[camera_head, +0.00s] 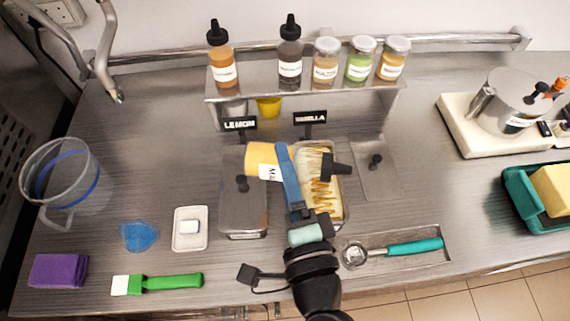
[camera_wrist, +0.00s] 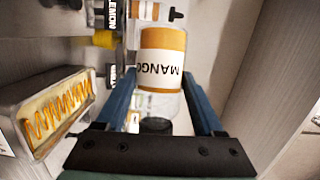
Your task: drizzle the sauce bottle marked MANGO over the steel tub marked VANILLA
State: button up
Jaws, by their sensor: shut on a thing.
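My gripper (camera_head: 284,152) is shut on the MANGO sauce bottle (camera_head: 262,158). The bottle lies tipped on its side above the tubs, its black nozzle to the right over the VANILLA tub (camera_head: 341,217). In the wrist view the bottle (camera_wrist: 163,42) sits between my two blue fingers (camera_wrist: 160,76), with the MANGO label showing. The steel VANILLA tub is open, with pale ice cream and an orange zigzag of sauce on it; it also shows in the wrist view (camera_wrist: 12,110). The VANILLA sign (camera_head: 310,118) stands behind it. My finger hides part of the bottle.
A lidded steel tub (camera_head: 243,205) stands left, behind it the LEMON sign (camera_head: 239,124). A steel lid (camera_head: 376,182) lies right. A shelf (camera_head: 300,95) behind holds several bottles and jars. A scoop (camera_head: 400,248), green brush (camera_head: 160,283) and white dish (camera_head: 190,240) are in front.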

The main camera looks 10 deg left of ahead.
jog(key=shift+r, duration=0.1)
jog(key=shift+r+n+g+h+p, duration=0.6)
jog(key=shift+r+n+p, duration=1)
jog(key=shift+p, duration=1.4)
jog(key=shift+f+n, duration=0.15)
jog(key=shift+n, duration=0.25)
jog(key=shift+p, duration=0.35)
jog(key=shift+r+n+p, duration=0.3)
jog(key=shift+p, duration=0.2)
jog(key=shift+r+p, duration=0.15)
jog(key=shift+p, duration=0.25)
jog(key=shift+r+n+g+h+p, duration=0.3)
jog(key=shift+n+h+p, duration=0.1)
jog(key=shift+n+p, duration=0.15)
jog(key=shift+r+n+h+p, duration=0.4)
jog(key=shift+n+p, duration=0.15)
jog(key=shift+p, duration=0.75)
